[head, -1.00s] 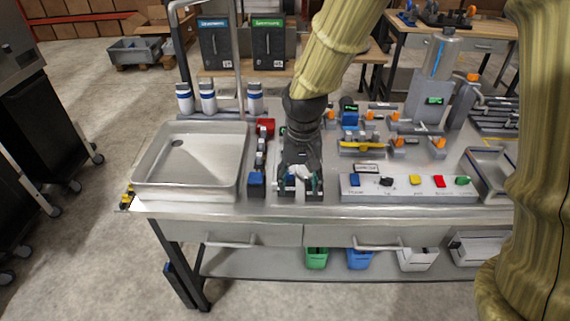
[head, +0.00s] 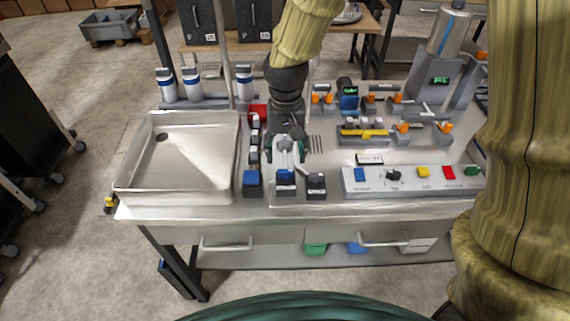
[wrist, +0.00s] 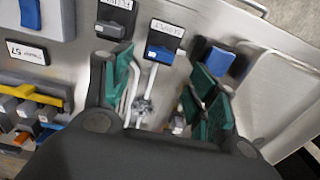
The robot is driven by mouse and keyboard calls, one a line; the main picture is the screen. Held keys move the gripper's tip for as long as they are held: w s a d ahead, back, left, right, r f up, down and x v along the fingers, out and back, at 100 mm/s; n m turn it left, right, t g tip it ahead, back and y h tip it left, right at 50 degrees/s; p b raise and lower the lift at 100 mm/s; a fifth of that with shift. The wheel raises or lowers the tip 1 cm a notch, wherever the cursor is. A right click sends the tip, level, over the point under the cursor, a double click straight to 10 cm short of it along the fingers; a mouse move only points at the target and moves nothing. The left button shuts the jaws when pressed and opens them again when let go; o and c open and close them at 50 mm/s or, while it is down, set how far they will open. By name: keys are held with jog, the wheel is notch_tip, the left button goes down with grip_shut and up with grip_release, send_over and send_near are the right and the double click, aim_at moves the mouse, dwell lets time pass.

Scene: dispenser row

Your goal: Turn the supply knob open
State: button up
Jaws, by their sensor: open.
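Nothing is held. A pale metal fitting with thin rods (wrist: 142,105) lies between the fingers. I cannot tell how far the knob is turned.
A black labelled block (head: 316,186) stands right of the knob, and another blue block (head: 253,182) stands left. A steel sink (head: 180,195) fills the bench's left. A button panel (head: 410,182) lies to the right. Racks with orange clips stand behind it.

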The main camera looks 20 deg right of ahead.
aim_at(286, 170)
jog(key=shift+s+a+f+p, duration=0.1)
jog(key=shift+f+p, duration=0.45)
jog(key=shift+f, duration=2.65)
jog(key=c, duration=1)
